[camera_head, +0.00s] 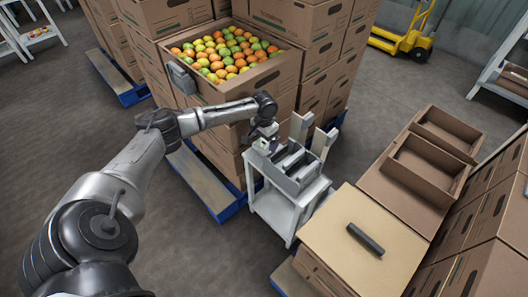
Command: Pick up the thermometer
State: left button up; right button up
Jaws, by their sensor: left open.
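My left arm reaches in from the left, and my left gripper (262,146) is open at the left end of a small grey holder (297,165) with upright plates and slots. The holder sits on a light-coloured stand (288,212). No thermometer can be told for sure; the parts at the fingertips are too small to make out. A dark elongated bar (366,240) lies apart, on a closed cardboard box (335,215); I cannot tell what it is. My right gripper is not in view.
Open empty boxes (425,170) stand at the right. A blue pallet (228,210) lies low by the stand. A yellow pallet truck (408,42) stands at the back.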

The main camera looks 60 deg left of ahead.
aim_at(264, 146)
pick_arm(q)
jog(key=shift+a+f+b, duration=0.1)
jog(key=shift+f+b, duration=2.05)
jog(key=shift+f, duration=0.55)
jog(key=shift+c, duration=0.3)
jog(key=c, duration=0.6)
jog(key=shift+o, duration=0.2)
jog(key=shift+r, duration=0.15)
